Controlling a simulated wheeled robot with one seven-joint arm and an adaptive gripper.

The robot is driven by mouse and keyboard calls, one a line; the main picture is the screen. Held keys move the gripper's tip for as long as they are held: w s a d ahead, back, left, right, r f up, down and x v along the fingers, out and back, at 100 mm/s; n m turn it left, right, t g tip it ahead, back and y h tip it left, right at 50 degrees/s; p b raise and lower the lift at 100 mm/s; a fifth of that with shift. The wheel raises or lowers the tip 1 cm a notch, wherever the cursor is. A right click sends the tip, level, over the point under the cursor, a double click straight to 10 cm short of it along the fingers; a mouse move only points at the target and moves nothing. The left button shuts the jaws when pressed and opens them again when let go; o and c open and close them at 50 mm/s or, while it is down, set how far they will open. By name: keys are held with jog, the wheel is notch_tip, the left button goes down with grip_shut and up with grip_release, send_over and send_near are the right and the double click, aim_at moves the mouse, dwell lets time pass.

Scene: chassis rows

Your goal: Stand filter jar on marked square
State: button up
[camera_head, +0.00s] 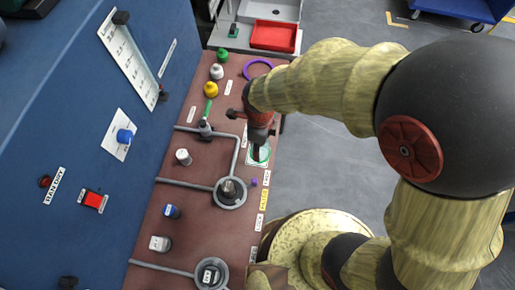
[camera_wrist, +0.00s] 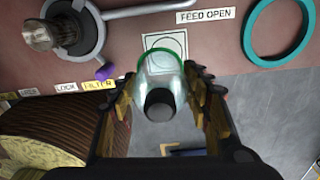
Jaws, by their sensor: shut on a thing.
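The filter jar (camera_wrist: 172,71) is clear, with a green rim and a dark round knob facing the wrist camera. My gripper (camera_wrist: 163,88) is shut on it, one finger on each side. The marked square (camera_wrist: 164,41) is white with a thin circle outline, and lies just beyond the jar in the wrist view. The jar's green rim overlaps the square's near edge. In the head view my gripper (camera_head: 258,138) points down at the square, largely covering the jar. I cannot tell whether the jar touches the panel.
A grey pipe fitting (camera_wrist: 65,35) and a small purple part (camera_wrist: 105,72) are left of the square. A ring (camera_wrist: 283,30) lies right of it, near the panel edge. A red tray (camera_head: 273,36) stands at the far end. Several knobs line the panel's left side.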

jog(key=shift+w+a+f+b, duration=0.2)
jog(key=shift+w+f, duration=0.15)
jog(key=shift+f, duration=0.3)
jog(key=shift+w+a+f+b, duration=0.1)
jog(key=shift+w+a+f, duration=0.1)
jog(key=shift+w+f, duration=0.3)
jog(key=shift+s+f+b, duration=0.15)
jog(key=shift+f+b, duration=0.4)
jog(key=shift+f, duration=0.8)
jog(key=shift+f, duration=0.2)
jog(key=o, duration=1.2)
jog(key=shift+r, duration=0.15)
notch_tip(320, 180, up, 12)
jog(key=p, duration=0.3)
jog(key=shift+p, duration=0.3)
